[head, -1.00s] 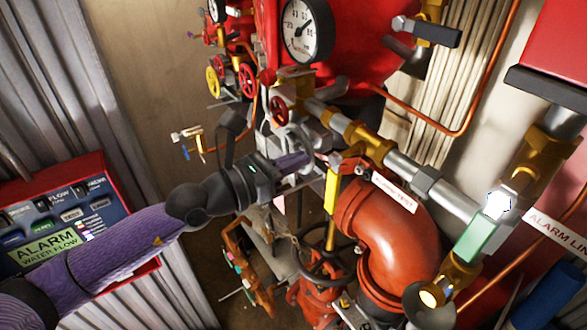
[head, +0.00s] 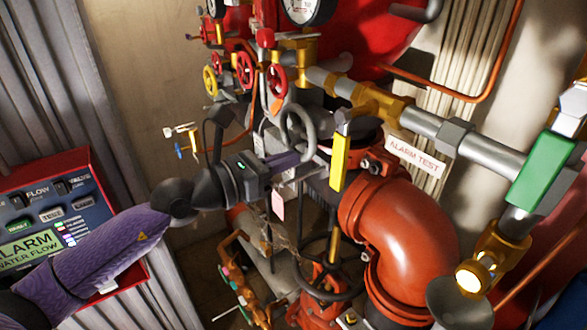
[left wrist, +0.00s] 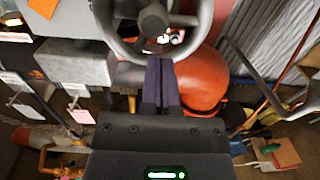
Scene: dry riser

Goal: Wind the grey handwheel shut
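The grey handwheel (head: 285,124) stands just above and at the tips of my left gripper (head: 312,153) in the head view. In the left wrist view, the handwheel (left wrist: 196,40) fills the top middle, its round hub and spokes facing me. My left gripper's purple fingers (left wrist: 165,64) lie side by side with no clear gap, their tips at the wheel's lower rim. I see nothing held between them, and I cannot tell whether they touch the rim. My right gripper is in neither view.
A yellow lever (head: 339,162) and a large red pipe elbow (head: 405,225) stand close right of the gripper. A dark handwheel (head: 318,290) is below. Small red wheels (head: 277,82) are above. The alarm panel (head: 42,222) is at left.

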